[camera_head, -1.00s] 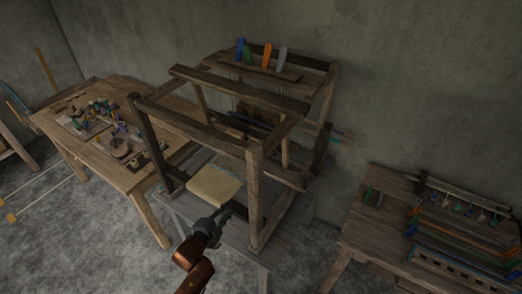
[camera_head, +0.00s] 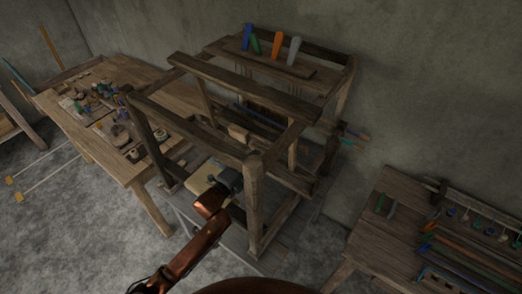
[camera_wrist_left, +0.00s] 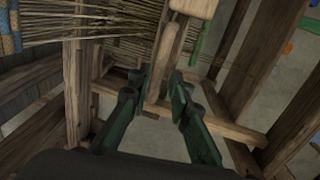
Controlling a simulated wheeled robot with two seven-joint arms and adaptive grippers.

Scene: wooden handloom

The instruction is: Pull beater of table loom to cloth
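The wooden table loom (camera_head: 253,205) stands in the middle of the head view. My left gripper (camera_head: 230,180) is inside its front frame, beside a flat cream-coloured panel that may be the cloth (camera_head: 198,182). In the left wrist view my left gripper (camera_wrist_left: 155,80) has its two dark green fingers apart. A light wooden bar (camera_wrist_left: 168,50) with a pale block on top stands between or just beyond the fingertips; I cannot tell whether they touch it. It may be part of the beater. Warp threads (camera_wrist_left: 100,25) run across the top of that view. My right gripper is out of view.
Loom posts and rails surround my left gripper closely. A side table (camera_head: 150,95) with small tools and spools stands to the left. Another table (camera_head: 380,225) with coloured rods stands at the right. Coloured pegs (camera_head: 277,44) stand on top of the loom.

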